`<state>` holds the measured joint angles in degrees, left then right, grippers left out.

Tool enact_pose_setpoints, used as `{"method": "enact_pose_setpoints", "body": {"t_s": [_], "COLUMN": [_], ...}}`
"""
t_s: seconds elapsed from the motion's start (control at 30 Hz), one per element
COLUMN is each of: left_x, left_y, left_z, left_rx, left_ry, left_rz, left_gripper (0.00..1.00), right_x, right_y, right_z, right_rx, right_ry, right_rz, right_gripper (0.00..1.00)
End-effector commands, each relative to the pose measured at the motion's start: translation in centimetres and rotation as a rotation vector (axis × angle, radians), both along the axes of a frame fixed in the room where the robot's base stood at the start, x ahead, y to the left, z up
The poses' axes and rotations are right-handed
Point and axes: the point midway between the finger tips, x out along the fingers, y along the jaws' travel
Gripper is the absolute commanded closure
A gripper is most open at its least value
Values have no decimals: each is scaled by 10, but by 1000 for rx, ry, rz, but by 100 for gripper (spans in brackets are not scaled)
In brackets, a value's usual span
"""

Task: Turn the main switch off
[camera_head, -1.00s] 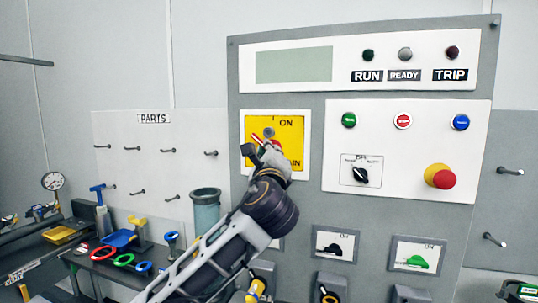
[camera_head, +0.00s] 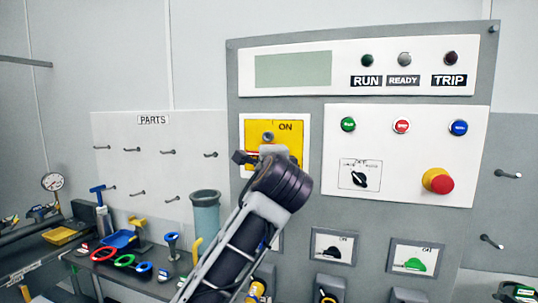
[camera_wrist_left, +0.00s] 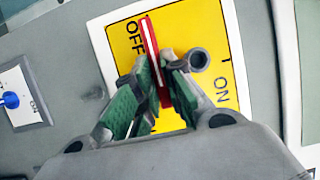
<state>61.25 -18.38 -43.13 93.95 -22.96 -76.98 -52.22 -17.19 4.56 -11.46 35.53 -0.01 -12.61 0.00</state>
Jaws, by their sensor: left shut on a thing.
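The main switch is a yellow plate (camera_head: 291,132) in a white frame on the grey panel, marked ON at top right. There the handle lies alongside the OFF lettering, apart from ON. A round grey stud (camera_wrist_left: 198,59) sits beside the right finger. My right gripper is not in view.
To the right are a white button panel (camera_head: 420,185) with a small black selector (camera_head: 359,179) and a red mushroom button (camera_head: 439,181). Small switches (camera_head: 333,246) sit below. A blue-grey cylinder (camera_head: 205,212) stands left of my arm, near a tool bench.

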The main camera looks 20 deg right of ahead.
Motion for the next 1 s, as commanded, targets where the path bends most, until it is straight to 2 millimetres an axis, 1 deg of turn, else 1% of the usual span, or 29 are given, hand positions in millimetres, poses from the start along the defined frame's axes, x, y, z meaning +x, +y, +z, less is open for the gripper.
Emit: {"method": "enact_pose_setpoints", "body": {"t_s": [0.4,0.43,0.57,1.0], "left_x": [0,0,0,-2], "left_y": [0,0,0,0], "left_z": [-2,-2,-2,0], "left_rx": [-7,-7,-7,-7], "left_ry": [9,9,7,5], "left_rz": [1,1,1,0], "left_gripper": [100,84,68,67], "right_x": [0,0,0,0], "right_y": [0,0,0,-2], "right_z": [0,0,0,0], "right_rx": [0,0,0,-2], "right_ry": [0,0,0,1], "right_rz": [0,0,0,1], "right_gripper": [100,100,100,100]}}
